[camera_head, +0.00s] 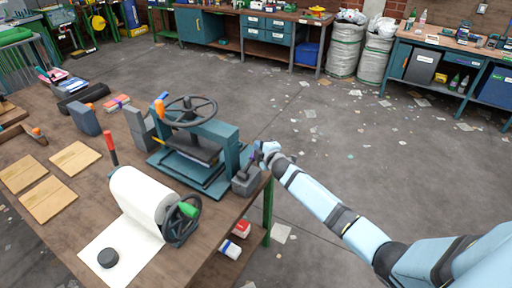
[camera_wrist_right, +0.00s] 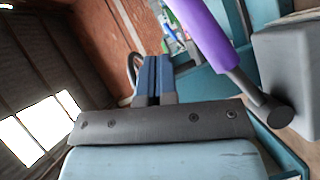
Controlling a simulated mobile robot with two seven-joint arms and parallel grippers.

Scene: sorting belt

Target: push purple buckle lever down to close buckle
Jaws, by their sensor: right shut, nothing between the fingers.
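The buckle is a grey block (camera_head: 246,181) at the right edge of the wooden table, beside the teal press. In the right wrist view its grey body (camera_wrist_right: 292,65) is at the right, with the purple lever (camera_wrist_right: 203,30) slanting up and left from a dark pivot. In the head view only a small purple bit of the lever shows, partly hidden by my right gripper (camera_head: 262,154). My right gripper (camera_wrist_right: 157,62) is shut and empty, its fingers left of the lever with a visible gap in the wrist view. I cannot tell the depth between them. My left gripper is out of view.
The teal press (camera_head: 205,150) with a handwheel stands just left of the buckle. A white paper roll (camera_head: 145,197) with a green-handled crank lies in front. Wooden boards (camera_head: 48,198) lie at the left. Open floor lies right of the table (camera_head: 215,240).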

